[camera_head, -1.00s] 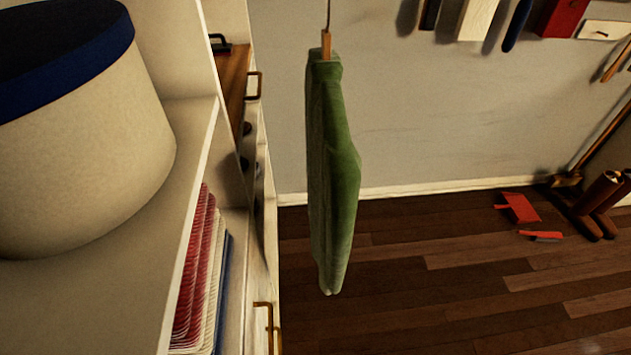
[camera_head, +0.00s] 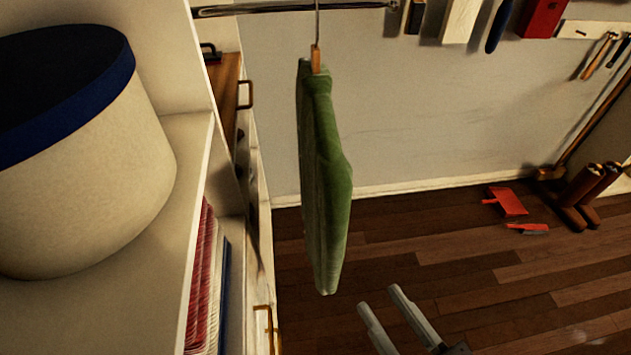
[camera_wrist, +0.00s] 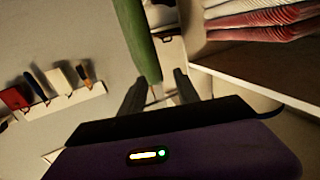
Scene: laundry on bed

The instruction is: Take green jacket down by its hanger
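The green jacket (camera_head: 326,185) hangs edge-on in the middle of the head view, clear of the floor. Its wooden hanger (camera_head: 316,60) shows at the top of the jacket, with a thin hook reaching up to a metal rail (camera_head: 270,8). My gripper (camera_head: 377,297) is at the lower right of the jacket, open and empty, its two fingers apart. In the wrist view the jacket (camera_wrist: 138,40) comes down from the top, its lower end near the space between my open fingertips (camera_wrist: 160,78). I cannot tell whether they touch. The hanger is outside the wrist view.
A white shelf (camera_head: 190,140) at the left holds a round box (camera_head: 90,170) with a blue lid and folded red and white cloths (camera_head: 200,285). A red dustpan (camera_head: 507,201) lies on the floor at right. Tools hang on the back wall.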

